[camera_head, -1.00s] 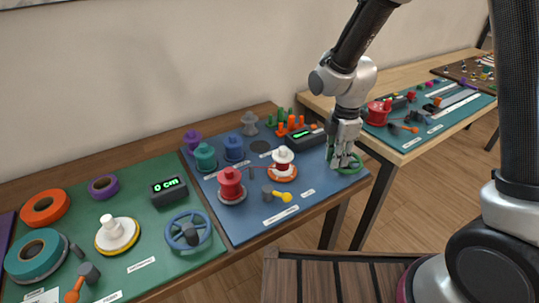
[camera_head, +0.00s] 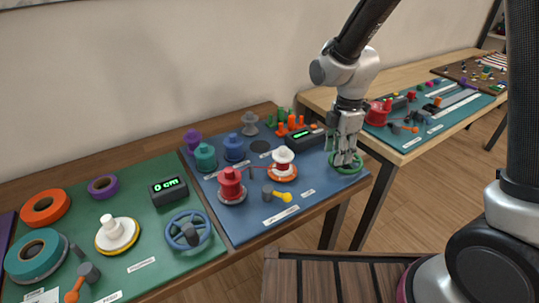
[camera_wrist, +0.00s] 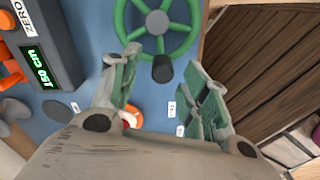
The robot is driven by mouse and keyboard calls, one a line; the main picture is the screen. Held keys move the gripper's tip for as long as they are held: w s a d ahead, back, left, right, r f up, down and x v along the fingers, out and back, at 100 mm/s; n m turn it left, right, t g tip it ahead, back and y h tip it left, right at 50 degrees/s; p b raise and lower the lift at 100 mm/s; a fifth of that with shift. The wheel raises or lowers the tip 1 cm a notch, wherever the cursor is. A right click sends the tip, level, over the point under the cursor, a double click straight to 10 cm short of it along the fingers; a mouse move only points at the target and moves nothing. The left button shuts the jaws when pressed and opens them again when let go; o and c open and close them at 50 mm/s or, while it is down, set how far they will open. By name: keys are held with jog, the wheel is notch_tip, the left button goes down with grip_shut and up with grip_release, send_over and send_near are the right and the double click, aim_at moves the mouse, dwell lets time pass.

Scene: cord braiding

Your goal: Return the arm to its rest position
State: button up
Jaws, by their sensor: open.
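My gripper (camera_head: 345,150) hangs from my arm above the right end of the blue mat (camera_head: 262,216) in the head view. Its fingers point down over the green handwheel (camera_head: 346,169). In the wrist view my gripper (camera_wrist: 160,88) has its two green-padded fingers well apart with nothing between them. The handwheel (camera_wrist: 158,22) and its dark knob (camera_wrist: 163,68) show just beyond the fingertips, and I cannot tell whether a finger touches the wheel.
A counter box (camera_wrist: 44,50) reading 150 cm stands close on the left. Red (camera_head: 231,186) and white (camera_head: 283,162) spools stand on the mat. A green mat (camera_head: 150,262) with a blue handwheel (camera_head: 187,231) lies left. A wooden table (camera_head: 398,150) stands right.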

notch_tip(320, 180, up, 10)
jog(key=s+d+r+m+t, duration=0.2)
jog(key=s+d+r+m, duration=0.4)
jog(key=s+d+m, duration=0.4)
jog(key=s+d+r+m+t, duration=0.2)
jog(key=s+d+r+m, duration=0.4)
jog(key=s+d+m, duration=0.4)
jog(key=shift+d+m, duration=0.7)
jog(key=shift+m, duration=0.1)
dwell(0.7)
